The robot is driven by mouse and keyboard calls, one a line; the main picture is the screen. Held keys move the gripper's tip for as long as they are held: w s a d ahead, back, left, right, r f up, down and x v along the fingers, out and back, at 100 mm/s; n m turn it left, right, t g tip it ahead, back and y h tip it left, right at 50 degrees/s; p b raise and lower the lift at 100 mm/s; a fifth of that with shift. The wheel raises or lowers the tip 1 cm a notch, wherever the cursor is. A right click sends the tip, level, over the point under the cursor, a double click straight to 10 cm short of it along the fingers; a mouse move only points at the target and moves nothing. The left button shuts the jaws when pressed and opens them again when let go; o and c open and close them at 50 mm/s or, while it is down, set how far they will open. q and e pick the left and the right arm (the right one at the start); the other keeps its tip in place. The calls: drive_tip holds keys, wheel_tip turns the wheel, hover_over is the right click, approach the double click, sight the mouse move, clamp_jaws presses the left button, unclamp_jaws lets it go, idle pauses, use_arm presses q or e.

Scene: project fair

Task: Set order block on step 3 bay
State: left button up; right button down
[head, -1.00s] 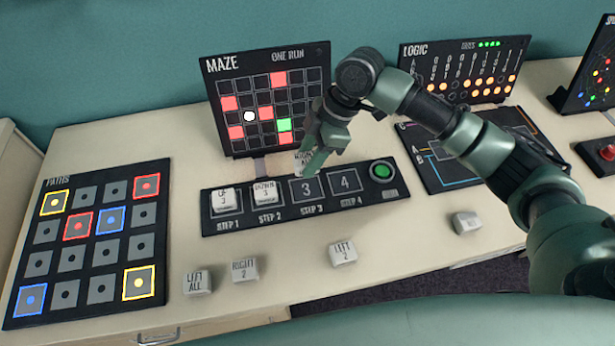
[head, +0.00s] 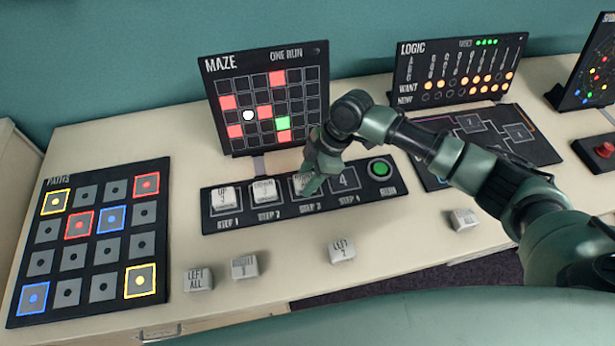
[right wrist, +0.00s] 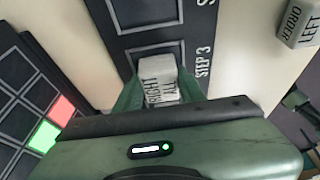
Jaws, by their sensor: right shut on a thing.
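The white order block, lettered "RIGHT ALL" (right wrist: 158,84), is between the fingers of my right gripper (head: 312,186), which is shut on it. In the head view the block (head: 301,182) shows partly behind the fingers, over the step 3 bay. In the right wrist view it covers part of the step 3 bay (right wrist: 150,57), beside the "STEP 3" lettering. I cannot tell whether it touches the bay floor. White blocks sit in the step 1 (head: 224,198) and step 2 (head: 264,190) bays. The step 4 bay (head: 345,181) is empty. My left gripper is not in view.
The maze board (head: 268,97) stands upright behind the bays. A green button (head: 380,168) is right of step 4. Loose blocks "LEFT ALL" (head: 198,280), "RIGHT 2" (head: 244,267) and "LEFT 2" (head: 342,250) lie in front, with another (head: 464,219) farther right.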

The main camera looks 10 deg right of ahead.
drive_tip(key=shift+s+d+f, duration=0.15)
drive_tip(key=shift+s+f, duration=0.2)
drive_tip(key=shift+f, duration=0.25)
drive_tip(key=c, duration=0.9)
unclamp_jaws()
drive_tip(key=shift+f, duration=0.1)
drive_tip(key=shift+o, duration=0.2)
drive_tip(key=shift+f, duration=0.15)
drive_tip(key=shift+r, duration=0.35)
drive_tip(key=b+v, duration=0.1)
drive_tip(key=v, duration=1.2)
drive_tip(key=shift+w+a, duration=0.25)
drive_tip(key=shift+w, duration=0.05)
